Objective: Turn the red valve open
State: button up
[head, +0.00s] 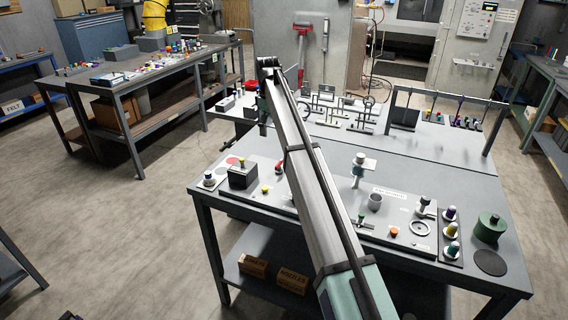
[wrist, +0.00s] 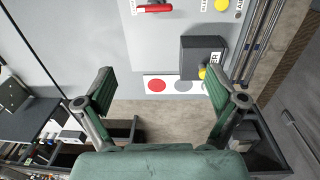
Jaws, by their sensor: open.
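The red valve (wrist: 153,8) shows at the top of the wrist view as a red handle on a light panel, partly cut by the frame edge. In the head view the red valve (head: 279,168) is a small red shape beside my arm link, which may hide part of it. My gripper (wrist: 160,76) is open and empty in the wrist view, its two green fingers spread wide. The valve lies beyond the fingertips, apart from them.
A black box (wrist: 203,56) with a yellow knob stands on the panel close to the right finger. A red disc (wrist: 157,86) and a grey disc are marked on a white strip between the fingers. Several fixtures and knobs crowd the bench (head: 480,277) right of my arm.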

aim_at(280, 163)
jog(key=shift+g, duration=0.3)
jog(key=d+f+p, duration=0.1)
jog(key=f, duration=0.4)
jog(key=d+f+p, duration=0.1)
jog(key=f+p, duration=0.1)
jog(key=f, duration=0.3)
jog(key=d+f+p, duration=0.1)
jog(key=f+p, duration=0.1)
jog(key=f, duration=0.3)
jog(key=shift+w+d+f, duration=0.2)
jog(key=shift+w, duration=0.05)
jog(key=c, duration=1.1)
